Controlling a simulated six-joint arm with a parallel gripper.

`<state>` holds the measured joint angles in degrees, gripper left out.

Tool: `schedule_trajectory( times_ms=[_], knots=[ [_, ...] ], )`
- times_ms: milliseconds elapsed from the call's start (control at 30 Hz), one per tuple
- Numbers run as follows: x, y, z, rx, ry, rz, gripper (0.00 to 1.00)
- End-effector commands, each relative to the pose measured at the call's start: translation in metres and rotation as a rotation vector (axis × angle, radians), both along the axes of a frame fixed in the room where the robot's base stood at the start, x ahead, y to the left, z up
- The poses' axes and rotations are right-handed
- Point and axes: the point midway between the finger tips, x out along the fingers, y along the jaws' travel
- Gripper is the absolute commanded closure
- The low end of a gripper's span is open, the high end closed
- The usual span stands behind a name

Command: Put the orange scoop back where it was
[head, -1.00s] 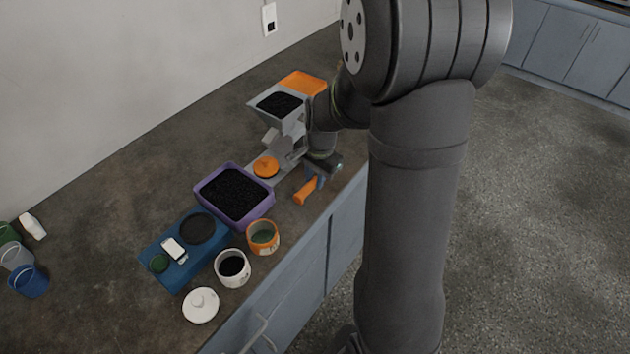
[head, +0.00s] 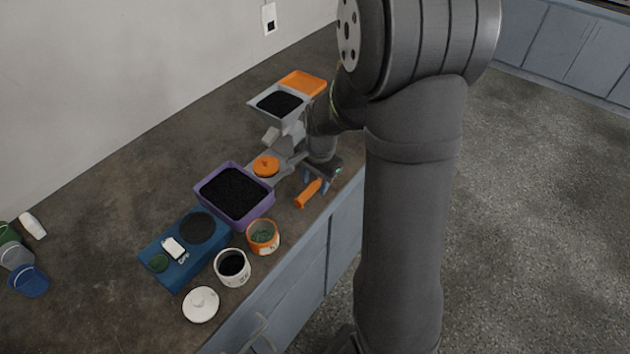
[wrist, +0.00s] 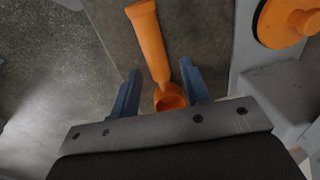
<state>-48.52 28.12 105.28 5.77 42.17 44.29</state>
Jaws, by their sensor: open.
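The orange scoop (head: 309,193) lies on the dark counter near its front edge, in front of the grey machine. In the wrist view the scoop (wrist: 149,43) has its handle pointing away and its bowl between the two blue fingers. My gripper (head: 318,183) is open around the bowl end, with a gap on each side; in the wrist view the gripper (wrist: 158,88) also shows spread fingers. Part of the bowl is hidden behind the gripper's body. I cannot tell whether the fingers touch the counter.
The grey machine (head: 277,125) with a hopper of black grains stands behind, with an orange round knob (head: 266,166) at its base. A purple tray (head: 207,208) of black grains, an orange-rimmed cup (head: 263,249), a white cup (head: 232,280) and a blue scale (head: 160,268) stand left.

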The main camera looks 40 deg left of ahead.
Motion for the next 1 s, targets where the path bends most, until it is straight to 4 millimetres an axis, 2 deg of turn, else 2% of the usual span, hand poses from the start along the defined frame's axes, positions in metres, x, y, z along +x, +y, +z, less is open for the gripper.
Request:
schedule_trajectory(
  times_ms=[167, 400, 600, 767, 1000],
  knots=[
    [0.001, -0.002, 0.029, 0.005, -0.005, -0.001, 0.57],
    [0.001, -0.008, 0.08, 0.005, -0.004, -0.001, 0.57],
    [0.0, -0.011, 0.108, 0.003, -0.003, -0.001, 0.57],
    [0.0, -0.012, 0.116, 0.001, -0.001, -0.001, 0.57],
    [0.0, -0.012, 0.116, 0.001, 0.0, -0.001, 0.57]
  ],
)
